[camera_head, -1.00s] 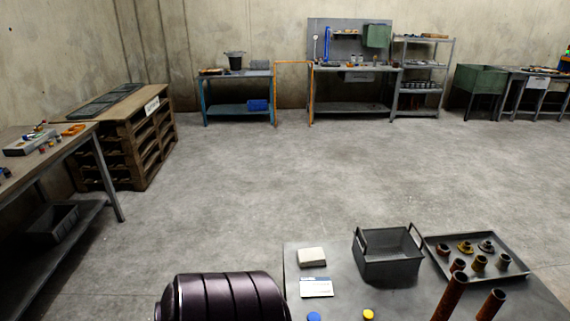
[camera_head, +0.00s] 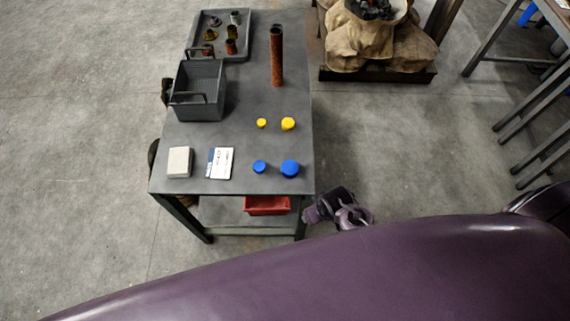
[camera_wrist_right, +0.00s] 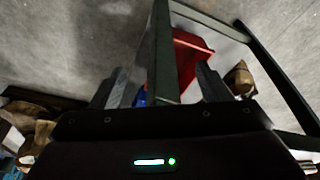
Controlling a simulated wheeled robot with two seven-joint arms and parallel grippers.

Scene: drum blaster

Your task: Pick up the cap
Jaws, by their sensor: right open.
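Two blue caps, a larger one (camera_head: 290,168) and a smaller one (camera_head: 260,167), lie near the front right of the grey table (camera_head: 215,137). Behind them lie two yellow caps, a larger (camera_head: 288,124) and a smaller (camera_head: 262,123). My right gripper (camera_head: 322,209) is beside the table's front right corner, apart from the caps. In the wrist view its two jaws (camera_wrist_right: 162,88) stand apart, with a table edge or leg showing between them. A bit of blue (camera_wrist_right: 140,98) shows there too; I cannot tell what it is. My left gripper is not in view.
On the table are a dark handled bin (camera_head: 200,100), a tray (camera_head: 240,50) of fittings, a rusty upright pipe (camera_head: 276,60), a pale block (camera_head: 180,162) and a card (camera_head: 219,163). A red bin (camera_head: 267,205) sits on the lower shelf. Sacks (camera_head: 365,40) stand behind right.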

